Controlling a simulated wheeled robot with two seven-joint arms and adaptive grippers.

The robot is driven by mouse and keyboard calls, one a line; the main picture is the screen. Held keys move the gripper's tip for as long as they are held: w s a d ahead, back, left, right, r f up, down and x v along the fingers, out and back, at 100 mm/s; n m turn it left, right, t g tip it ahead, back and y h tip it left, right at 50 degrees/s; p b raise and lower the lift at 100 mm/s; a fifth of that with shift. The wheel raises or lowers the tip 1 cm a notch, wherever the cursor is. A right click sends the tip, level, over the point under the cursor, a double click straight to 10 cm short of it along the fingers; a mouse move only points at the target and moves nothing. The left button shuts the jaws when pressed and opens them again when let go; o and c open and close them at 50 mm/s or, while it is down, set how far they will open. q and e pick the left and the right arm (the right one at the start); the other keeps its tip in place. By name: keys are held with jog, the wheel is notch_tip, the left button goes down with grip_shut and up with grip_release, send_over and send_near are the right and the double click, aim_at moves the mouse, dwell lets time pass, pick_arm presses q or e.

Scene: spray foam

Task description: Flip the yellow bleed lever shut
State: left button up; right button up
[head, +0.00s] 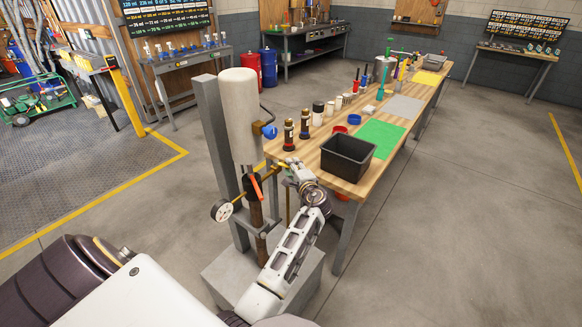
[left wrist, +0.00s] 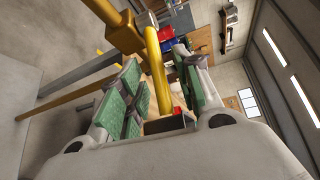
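The yellow bleed lever (left wrist: 157,75) shows in the left wrist view as a smooth yellow bar joined to a brass-coloured valve body (left wrist: 124,36). My left gripper (left wrist: 158,90) has its green-padded fingers apart, one on each side of the lever. I see a gap beside the lever, and cannot tell whether either pad touches it. In the head view my left gripper (head: 290,173) is at the end of the brass pipe (head: 246,193), right of the white tank (head: 239,112); the arm and gripper largely hide the lever there. My right gripper is not in view.
The tank's stand carries a pressure gauge (head: 221,211) and an orange-red handle (head: 256,186). A wooden workbench (head: 341,182) stands close on the right with a black bin (head: 347,156), dark bottles and a green mat (head: 381,138). Floor right of the bench is clear.

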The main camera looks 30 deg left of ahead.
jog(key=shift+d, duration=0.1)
pick_arm(q)
jog(key=shift+c, duration=0.6)
grip_shut()
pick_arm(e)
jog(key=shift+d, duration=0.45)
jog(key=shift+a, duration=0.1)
